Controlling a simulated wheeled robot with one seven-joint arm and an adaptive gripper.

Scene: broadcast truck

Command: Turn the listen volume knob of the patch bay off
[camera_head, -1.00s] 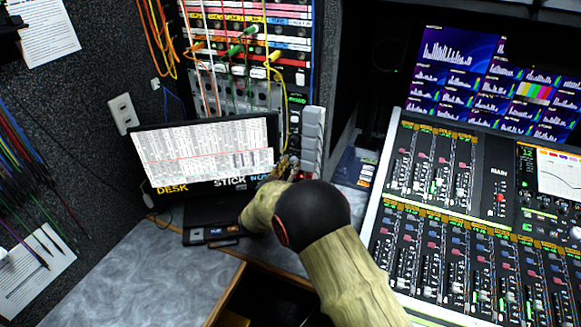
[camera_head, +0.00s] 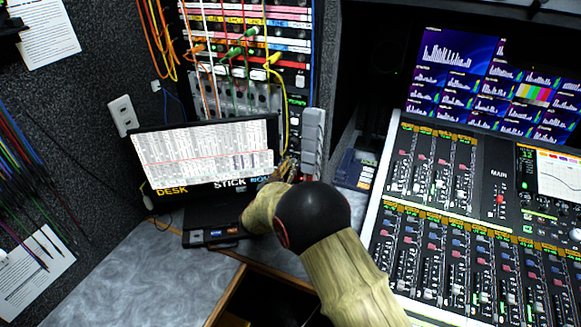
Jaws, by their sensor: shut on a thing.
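The patch bay (camera_head: 290,78) stands upright at the back, with coloured label strips and several plugged cords. My gripper (camera_head: 287,165) is at its lower right part, beside the right edge of the laptop-like screen. It looks small and dark there, partly covered by my own arm. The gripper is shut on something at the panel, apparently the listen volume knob. The knob itself is hidden behind the gripper and I cannot read its setting.
The open screen (camera_head: 205,150) stands close on the left of my gripper. A grey block (camera_head: 313,135) is close on its right. A mixing console (camera_head: 480,220) fills the right side. The grey desk top (camera_head: 140,275) is clear at front left.

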